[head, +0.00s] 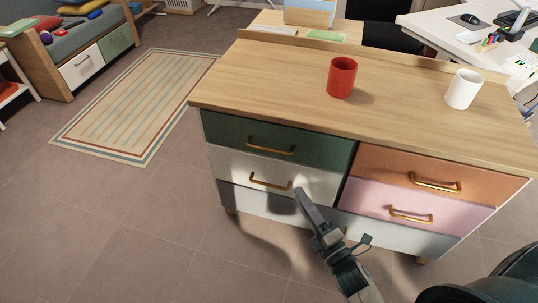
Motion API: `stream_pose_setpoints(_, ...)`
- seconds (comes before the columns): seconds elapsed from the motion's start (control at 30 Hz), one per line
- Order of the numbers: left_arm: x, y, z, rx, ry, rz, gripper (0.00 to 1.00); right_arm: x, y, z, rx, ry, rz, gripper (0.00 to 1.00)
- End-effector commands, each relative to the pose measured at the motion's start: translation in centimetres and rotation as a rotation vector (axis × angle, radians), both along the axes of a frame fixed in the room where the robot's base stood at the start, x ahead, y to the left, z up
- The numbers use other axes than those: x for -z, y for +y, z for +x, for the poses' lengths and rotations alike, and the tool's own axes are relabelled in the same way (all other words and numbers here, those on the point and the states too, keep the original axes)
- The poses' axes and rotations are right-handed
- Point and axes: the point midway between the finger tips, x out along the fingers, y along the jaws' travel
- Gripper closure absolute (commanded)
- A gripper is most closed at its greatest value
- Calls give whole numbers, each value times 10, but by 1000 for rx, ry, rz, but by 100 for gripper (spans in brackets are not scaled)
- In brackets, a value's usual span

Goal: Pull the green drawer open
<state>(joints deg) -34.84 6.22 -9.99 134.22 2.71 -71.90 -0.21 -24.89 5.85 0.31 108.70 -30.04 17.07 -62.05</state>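The green drawer (278,143) is the dark green front at the upper left of the wooden-topped dresser, in the head view. It looks shut, flush with its neighbours. Its brass bar handle (271,149) is in full view with nothing touching it. My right gripper (303,200) is below and to the right of that handle, in front of the white drawer, near the right end of the white drawer's handle. I cannot tell whether it touches anything, or whether its fingers are apart. My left gripper is not in view.
Below the green drawer is a white drawer (232,165); orange (399,168) and pink (372,197) drawers are at right. A red mug (341,77) and white mug (463,89) stand on the dresser top (270,75). Open floor lies left, with a striped rug (136,100).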

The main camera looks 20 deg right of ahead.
Motion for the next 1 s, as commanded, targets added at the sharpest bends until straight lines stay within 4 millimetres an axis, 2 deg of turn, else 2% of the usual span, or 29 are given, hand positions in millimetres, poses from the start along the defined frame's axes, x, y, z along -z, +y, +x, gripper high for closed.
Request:
stream_pose_setpoints(0.17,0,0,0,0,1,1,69,0,1,5,0,0,1,72)
stream_pose_setpoints(0.37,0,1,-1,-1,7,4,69,-4,4,22,-1,-2,2,72)
stream_pose_setpoints(1.0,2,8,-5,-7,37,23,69,-18,26,129,0,-1,2,72)
